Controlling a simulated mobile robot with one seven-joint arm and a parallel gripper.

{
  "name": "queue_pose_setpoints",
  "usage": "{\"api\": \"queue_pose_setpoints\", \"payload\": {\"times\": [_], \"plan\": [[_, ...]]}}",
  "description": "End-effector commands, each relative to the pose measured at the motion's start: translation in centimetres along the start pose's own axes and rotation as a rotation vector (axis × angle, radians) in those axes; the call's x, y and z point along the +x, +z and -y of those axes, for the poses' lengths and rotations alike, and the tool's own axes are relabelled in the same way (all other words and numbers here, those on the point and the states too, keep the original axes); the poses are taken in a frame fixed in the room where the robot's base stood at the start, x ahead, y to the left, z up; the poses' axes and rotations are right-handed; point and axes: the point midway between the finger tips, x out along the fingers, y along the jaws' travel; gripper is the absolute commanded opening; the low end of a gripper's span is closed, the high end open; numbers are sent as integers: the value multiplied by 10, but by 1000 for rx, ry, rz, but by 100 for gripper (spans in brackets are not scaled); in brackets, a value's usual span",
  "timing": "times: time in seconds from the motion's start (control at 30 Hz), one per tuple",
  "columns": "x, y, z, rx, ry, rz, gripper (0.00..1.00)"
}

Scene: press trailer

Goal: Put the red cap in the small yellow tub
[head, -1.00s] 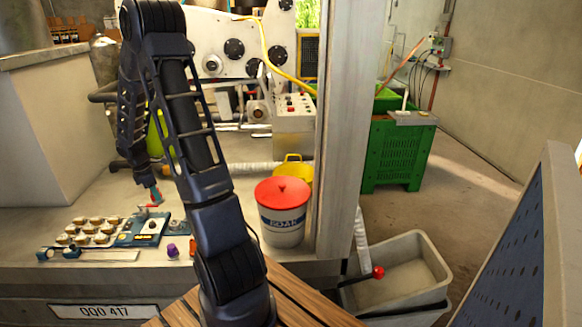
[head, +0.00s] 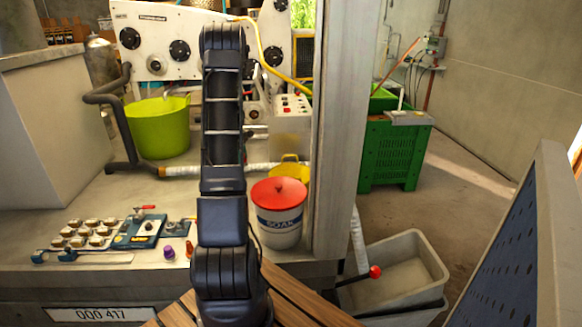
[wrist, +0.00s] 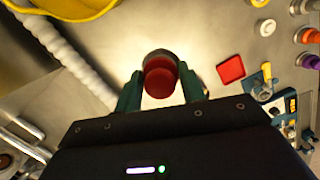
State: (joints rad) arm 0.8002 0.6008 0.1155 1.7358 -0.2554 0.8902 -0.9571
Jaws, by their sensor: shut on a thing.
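The red cap (wrist: 160,80) is round with a darker rim. In the wrist view it sits between the two teal fingers of my gripper (wrist: 160,90), which is shut on it. Pale deck shows below it. The small yellow tub (head: 293,170) is in the head view, behind the red-lidded bucket and partly hidden by it. Its rim and inside also show at the top left edge of the wrist view (wrist: 75,8), apart from the cap. In the head view my gripper and the cap are hidden behind my upright arm.
The white SOAK bucket (head: 279,222) with a red lid stands in front of the small tub, beside a grey post (head: 337,130). A larger lime tub (head: 158,125) stands at the back left. A white padded tube (head: 185,170) lies on the deck. Purple (head: 168,252) and orange pieces stand front left.

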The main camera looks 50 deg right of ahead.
Motion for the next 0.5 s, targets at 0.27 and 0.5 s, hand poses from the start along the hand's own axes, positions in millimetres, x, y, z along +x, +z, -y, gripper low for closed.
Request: {"api": "queue_pose_setpoints", "payload": {"times": [0.27, 0.5], "plan": [[15, 103, -70, 222, -31, 0, 14], [25, 176, -104, 363, -52, 1, 14]]}}
